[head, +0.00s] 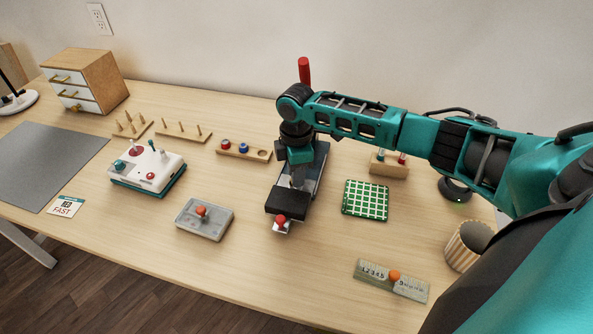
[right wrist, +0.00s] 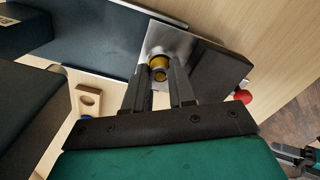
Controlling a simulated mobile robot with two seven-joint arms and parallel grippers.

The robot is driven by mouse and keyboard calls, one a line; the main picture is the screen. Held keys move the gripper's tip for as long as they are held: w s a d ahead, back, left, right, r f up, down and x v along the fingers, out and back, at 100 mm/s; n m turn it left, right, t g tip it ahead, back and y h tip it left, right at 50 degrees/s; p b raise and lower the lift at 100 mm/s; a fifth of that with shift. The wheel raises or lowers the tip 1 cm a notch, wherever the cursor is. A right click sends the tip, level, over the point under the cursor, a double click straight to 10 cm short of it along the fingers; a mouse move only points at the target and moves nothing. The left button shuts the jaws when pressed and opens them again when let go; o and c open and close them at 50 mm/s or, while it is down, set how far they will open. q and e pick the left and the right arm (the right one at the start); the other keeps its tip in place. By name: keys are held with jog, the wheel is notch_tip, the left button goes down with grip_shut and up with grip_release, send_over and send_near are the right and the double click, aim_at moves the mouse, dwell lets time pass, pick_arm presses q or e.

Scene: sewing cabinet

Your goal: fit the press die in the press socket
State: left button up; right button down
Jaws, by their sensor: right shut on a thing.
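My right gripper (head: 297,180) points down over the press (head: 318,165), which has a dark body, a black front block and a red lever. In the right wrist view, the fingers (right wrist: 160,82) are shut on a small brass-yellow round piece, the press die (right wrist: 159,62). The die is over or at a bright steel plate (right wrist: 183,47) on the press. The press socket is hidden beneath the die and fingers, and I cannot tell whether the die is seated in it.
A wooden rack (head: 243,151) with red and blue pieces and an empty hole stands left of the press. A grey box with an orange knob (head: 204,220) is at front left. A green gridded mat (head: 366,201) lies right. The front middle table is clear.

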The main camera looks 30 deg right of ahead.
jog(key=shift+f, duration=0.2)
dwell(0.5)
jog(key=c, duration=0.9)
grip_release()
jog(key=shift+o, duration=0.2)
jog(key=shift+p, duration=0.3)
notch_tip(320, 180, up, 8)
jog(key=shift+f, duration=0.15)
jog(key=shift+f, duration=0.1)
